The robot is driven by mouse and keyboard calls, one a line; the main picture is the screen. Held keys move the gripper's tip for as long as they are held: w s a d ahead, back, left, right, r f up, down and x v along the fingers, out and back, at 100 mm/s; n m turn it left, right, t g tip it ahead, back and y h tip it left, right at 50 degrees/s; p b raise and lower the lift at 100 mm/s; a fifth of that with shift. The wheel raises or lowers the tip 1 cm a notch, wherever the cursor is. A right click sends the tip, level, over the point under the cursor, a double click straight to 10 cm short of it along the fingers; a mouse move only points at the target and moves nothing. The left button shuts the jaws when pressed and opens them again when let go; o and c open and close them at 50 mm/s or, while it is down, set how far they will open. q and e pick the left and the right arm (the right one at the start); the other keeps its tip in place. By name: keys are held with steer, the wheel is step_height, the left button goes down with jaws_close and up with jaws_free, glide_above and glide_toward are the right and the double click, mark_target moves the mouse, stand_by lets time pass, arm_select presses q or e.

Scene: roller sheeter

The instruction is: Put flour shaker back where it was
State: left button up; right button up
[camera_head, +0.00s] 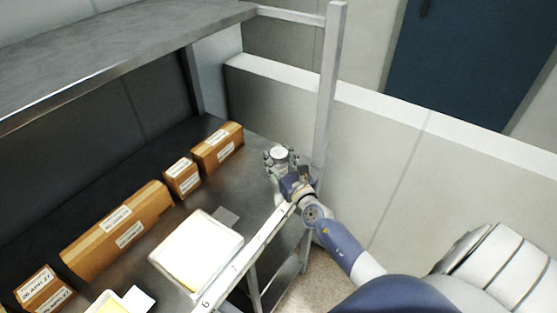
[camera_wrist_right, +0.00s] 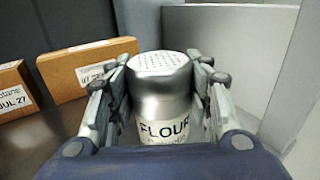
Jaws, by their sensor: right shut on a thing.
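The flour shaker (camera_wrist_right: 163,100) is a silver cylinder with a perforated top and a "FLOUR" label. In the right wrist view it stands upright between the fingers of my right gripper (camera_wrist_right: 160,105), which is shut on it. In the head view the shaker's pale top (camera_head: 280,153) shows at the right end of the metal shelf (camera_head: 225,170), beside the upright post, with my right gripper (camera_head: 281,165) around it. The shaker's base is hidden, so I cannot tell whether it touches the shelf. My left gripper is not in view.
Several labelled cardboard boxes (camera_head: 217,148) line the back of the shelf. A white tray (camera_head: 237,240) sits near the front edge. A metal post (camera_head: 328,95) stands close right of the shaker, and an upper shelf (camera_head: 120,45) overhangs the back.

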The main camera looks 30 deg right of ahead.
steer(key=shift+r, duration=0.1)
steer(key=o, duration=1.2)
steer(key=shift+f, duration=0.2)
steer(key=shift+r, duration=0.2)
steer(key=shift+s+a+f, duration=0.1)
steer(key=shift+s, duration=0.25)
steer(key=s, duration=0.3)
steer(key=s+a+b, duration=0.1)
steer(key=s, duration=0.6)
steer(key=shift+a, duration=0.3)
steer(key=shift+s+a, duration=0.1)
steer(key=shift+s, duration=0.6)
